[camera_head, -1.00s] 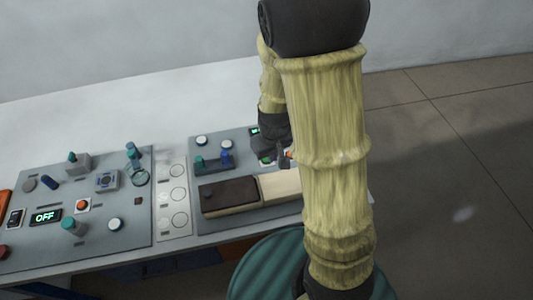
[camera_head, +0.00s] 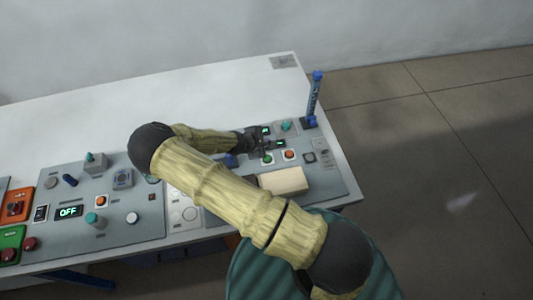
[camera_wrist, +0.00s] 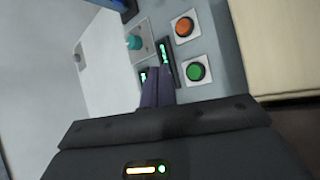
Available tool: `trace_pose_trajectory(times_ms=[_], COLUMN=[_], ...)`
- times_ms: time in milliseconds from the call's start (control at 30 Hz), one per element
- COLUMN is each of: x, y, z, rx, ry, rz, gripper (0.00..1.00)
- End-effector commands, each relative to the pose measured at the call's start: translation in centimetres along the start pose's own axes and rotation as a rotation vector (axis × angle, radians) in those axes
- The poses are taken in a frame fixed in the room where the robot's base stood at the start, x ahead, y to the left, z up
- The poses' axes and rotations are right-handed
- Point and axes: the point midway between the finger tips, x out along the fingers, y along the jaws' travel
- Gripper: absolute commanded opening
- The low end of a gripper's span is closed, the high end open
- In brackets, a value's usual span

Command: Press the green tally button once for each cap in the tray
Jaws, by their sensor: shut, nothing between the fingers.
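The green button (camera_head: 267,159) sits in a white square on the right panel, and it also shows in the wrist view (camera_wrist: 196,71). My gripper (camera_head: 261,148) is over the panel just behind the green button. In the wrist view its dark fingers (camera_wrist: 158,72) are shut and empty, left of the button and seemingly apart from it. A cream box part (camera_head: 285,180) lies in front of the buttons, with a dark brown part beside it mostly hidden by my arm. I see no caps and cannot identify a tray.
An orange button (camera_head: 290,155) is right of the green one. Small lit displays (camera_head: 280,143) and a teal knob (camera_head: 286,125) are close behind. A blue post (camera_head: 314,97) stands at the back right. The left panel (camera_head: 75,232) holds several controls.

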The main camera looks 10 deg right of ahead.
Motion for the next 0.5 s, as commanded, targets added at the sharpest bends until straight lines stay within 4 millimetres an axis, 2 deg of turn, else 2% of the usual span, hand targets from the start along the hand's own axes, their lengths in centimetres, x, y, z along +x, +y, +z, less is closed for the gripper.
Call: trace_pose_trajectory(times_ms=[100,500], x=[-0.06,0.12], y=[0.55,0.38], z=[-0.34,-0.66], rx=[-0.057,-0.061], ry=[-0.01,-0.009], rz=[0.038,0.042], gripper=[0.0,0.0])
